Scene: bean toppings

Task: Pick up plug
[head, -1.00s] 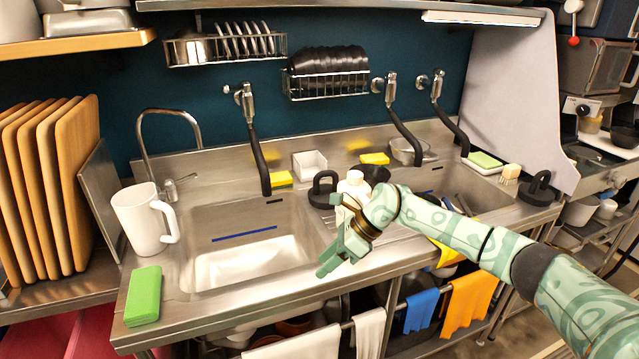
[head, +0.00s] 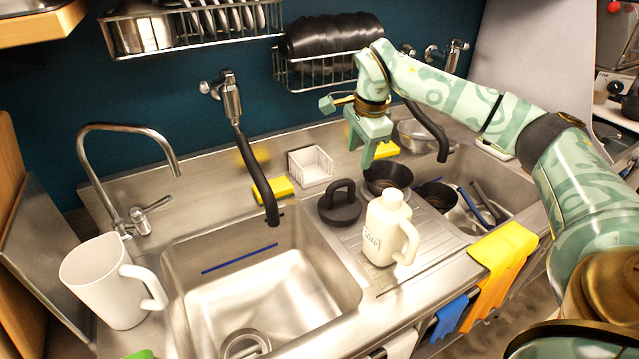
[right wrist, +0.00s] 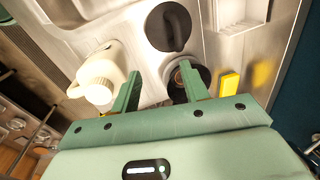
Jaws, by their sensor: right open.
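The plug (head: 340,207) is black and round with a loop handle. It sits on the steel counter between the two basins, and it also shows at the top of the right wrist view (right wrist: 172,27). My right gripper (head: 361,152) is open and empty, raised above the back of the counter, behind and to the right of the plug. In the right wrist view its two fingers (right wrist: 159,76) point towards the counter with the plug beyond their tips. My left gripper is not in view.
A white soap jug (head: 388,232) stands right of the plug, close in front. A black bowl (head: 388,180) is behind it. A white basket (head: 310,166) and yellow sponge (head: 273,190) lie back left. A black hose (head: 262,180) hangs at the left basin (head: 215,255).

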